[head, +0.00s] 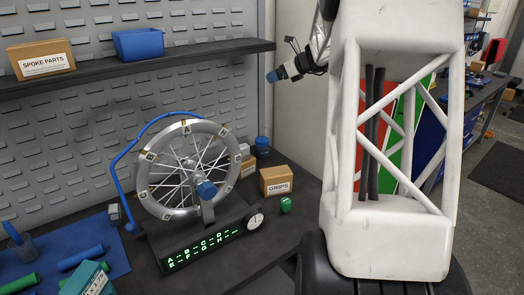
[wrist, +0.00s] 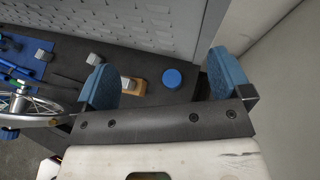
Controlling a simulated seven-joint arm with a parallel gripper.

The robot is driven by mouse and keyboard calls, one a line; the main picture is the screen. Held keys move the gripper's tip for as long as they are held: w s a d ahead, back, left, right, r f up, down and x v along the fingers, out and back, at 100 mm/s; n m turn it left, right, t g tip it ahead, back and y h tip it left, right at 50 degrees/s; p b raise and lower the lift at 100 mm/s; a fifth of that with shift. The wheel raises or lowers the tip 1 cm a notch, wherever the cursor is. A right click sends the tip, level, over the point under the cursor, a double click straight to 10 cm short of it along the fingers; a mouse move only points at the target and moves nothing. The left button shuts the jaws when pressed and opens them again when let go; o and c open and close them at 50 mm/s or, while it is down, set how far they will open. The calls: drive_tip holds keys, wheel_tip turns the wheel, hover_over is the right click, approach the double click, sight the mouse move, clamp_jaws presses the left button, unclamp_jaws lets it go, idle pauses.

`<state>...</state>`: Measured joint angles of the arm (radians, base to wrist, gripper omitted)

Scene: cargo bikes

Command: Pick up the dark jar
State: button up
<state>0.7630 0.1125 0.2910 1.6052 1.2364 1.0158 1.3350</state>
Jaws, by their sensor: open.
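A small jar (head: 262,146) with a blue lid and a dark body stands at the back of the bench, near the wall corner, in the head view. From above, its round blue lid (wrist: 172,79) shows in the wrist view, between my fingers in the picture and well beyond them. My gripper (head: 272,76) is open and empty, above and slightly right of the jar in the head view. Its two blue fingers (wrist: 162,75) are spread wide in the wrist view. Nothing touches the jar.
A cardboard GRIPS box (head: 276,182) and smaller boxes (head: 247,166) stand near the jar. A spoked wheel on a stand (head: 205,235) is to the left. A shelf (head: 150,68) runs along the wall. A small green item (head: 286,205) sits in front.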

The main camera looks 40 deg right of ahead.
approach(266, 140)
drive_tip(key=x, duration=0.4)
drive_tip(key=shift+f, duration=0.15)
drive_tip(key=shift+w+a, duration=0.1)
drive_tip(key=shift+w, duration=0.05)
drive_tip(key=shift+x, duration=1.2)
drive_tip(key=shift+w, duration=0.1)
drive_tip(key=shift+x, duration=2.55)
drive_tip(key=shift+a, duration=0.1)
drive_tip(key=c, duration=1)
